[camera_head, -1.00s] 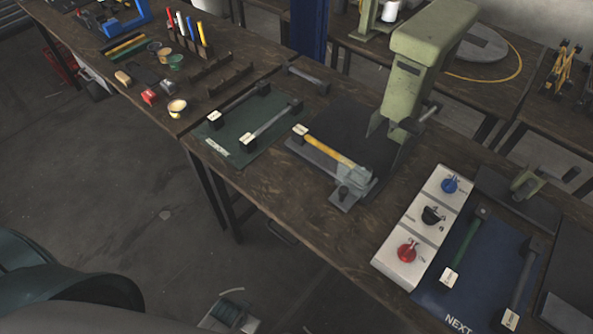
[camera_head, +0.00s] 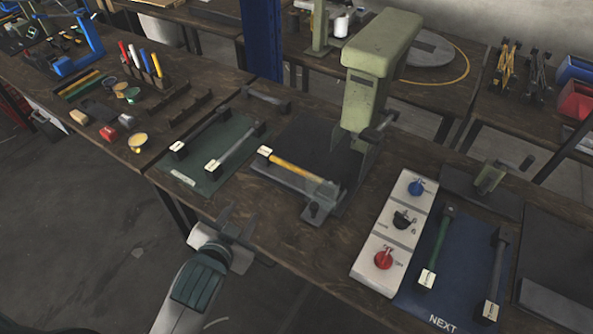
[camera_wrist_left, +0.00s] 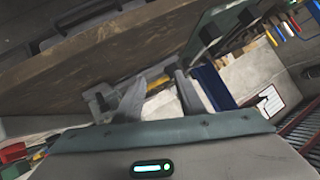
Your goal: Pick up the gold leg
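The gold leg (camera_head: 295,168) is a slim yellow bar with a pale tag at its left end. It lies in the grey fixture (camera_head: 315,205) of the green rivet press (camera_head: 372,85). My left gripper (camera_head: 240,222) is in front of the bench edge, below and left of the gold leg, and apart from it. In the left wrist view its two fingers (camera_wrist_left: 158,92) are spread with a gap between them, and nothing is held. A yellow patch shows beyond the fingers there; I cannot tell for sure that it is the leg. My right gripper is not in view.
A green mat (camera_head: 217,184) with dark legs lies left of the press. A white control box (camera_head: 396,222) with blue, black and red knobs stands to the right, beside a blue mat (camera_head: 452,295) with a green leg and a dark leg. The wooden bench edge lies close to my gripper.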

